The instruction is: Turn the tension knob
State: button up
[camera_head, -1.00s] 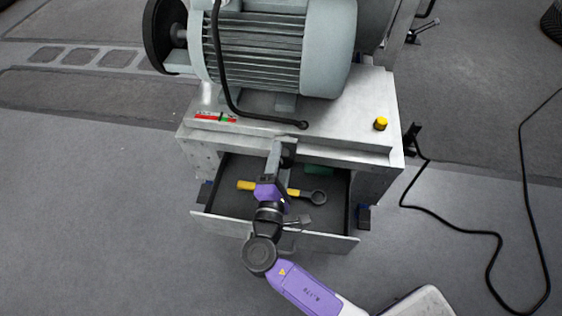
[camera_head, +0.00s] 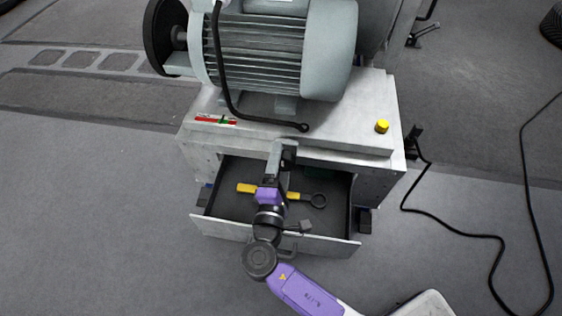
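A small yellow knob (camera_head: 382,126) stands on the right end of the machine's pale top plate; I cannot tell if it is the tension knob. My gripper (camera_head: 284,148) is at the middle of the machine's front edge, above the open drawer. It is well left of the yellow knob and apart from it. Its fingers are seen from above and behind, so their opening and whatever lies just in front of them are hidden.
The open drawer (camera_head: 225,232) juts out below my gripper and holds a yellow-handled tool (camera_head: 247,188) with a dark ring end. A large grey motor (camera_head: 265,60) with a black lever (camera_head: 226,85) fills the top. A black cable (camera_head: 450,231) lies on the right floor.

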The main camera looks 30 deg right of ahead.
jog(key=shift+r, duration=0.15)
notch_tip(320, 180, up, 20)
jog(key=p, duration=1)
jog(key=s+a+f+n+y+p, duration=0.1)
jog(key=s+a+f+n, duration=0.1)
jog(key=a+f+n, duration=0.5)
jog(key=s+a+f+n+p, duration=0.1)
jog(key=s+f+n, duration=0.3)
jog(key=f, duration=0.6)
jog(key=s+d+f+n+h, duration=0.1)
jog(key=d+f+n, duration=0.3)
jog(key=n, duration=0.1)
jog(key=shift+b+x, duration=1.1)
jog(key=shift+x, duration=2.65)
